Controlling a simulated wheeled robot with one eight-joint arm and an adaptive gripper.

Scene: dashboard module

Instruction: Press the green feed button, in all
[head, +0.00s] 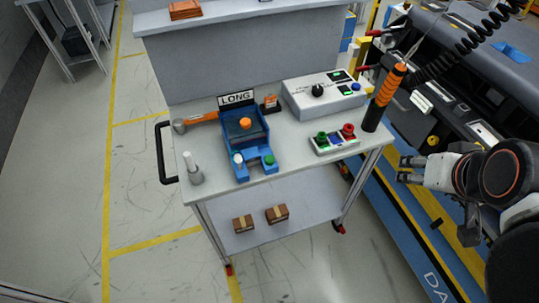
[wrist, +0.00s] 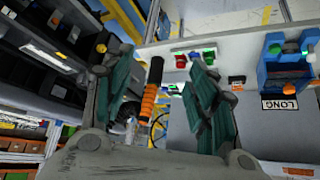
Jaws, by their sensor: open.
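A small button box (head: 335,145) stands at the cart top's front right, with a green button (head: 321,137), a blue one in the middle and a red one (head: 348,130). The box also shows in the wrist view, with its green button (wrist: 210,54) partly behind a finger. A blue fixture (head: 242,140) marked LONG, left of the box, carries another green button (head: 269,160). I cannot read a feed label on either. My gripper (head: 404,169) is open and empty, right of the cart and apart from both buttons. Its two fingers (wrist: 160,65) show in the wrist view.
An orange-and-black tool (head: 385,98) on a coiled cord stands between my gripper and the button box. A grey control box (head: 325,95) is behind. A hammer, a pale cylinder (head: 193,170) and a black handle (head: 163,155) are left. A machine flanks the right side.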

